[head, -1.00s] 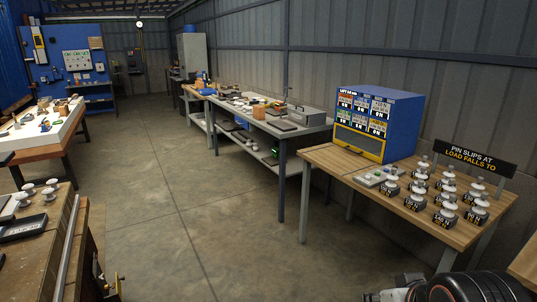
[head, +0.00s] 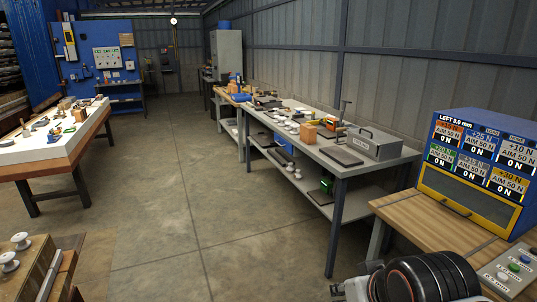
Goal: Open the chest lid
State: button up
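A grey metal box with a handle on its closed top (head: 376,143) stands at the near end of the long grey workbench (head: 345,168). It is the only chest-like thing I can make out, but I cannot be sure that it is the chest. Its lid looks shut. A black ringed link of my arm shows at the bottom right, apart from the box. My gripper is not in view.
A blue display cabinet (head: 466,202) stands on a wooden table (head: 405,212) at the right. A wooden bench with white insulators (head: 10,262) is at lower left. A white-topped table (head: 52,150) stands farther left. The concrete floor (head: 180,200) between is clear.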

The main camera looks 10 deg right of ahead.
aim_at(368, 139)
jog(key=i+u, duration=0.1)
jog(key=i, duration=0.55)
jog(key=i+u, duration=0.1)
jog(key=i, duration=0.55)
jog(key=i+l+u, duration=0.1)
jog(key=i, duration=0.55)
jog(key=l, duration=0.1)
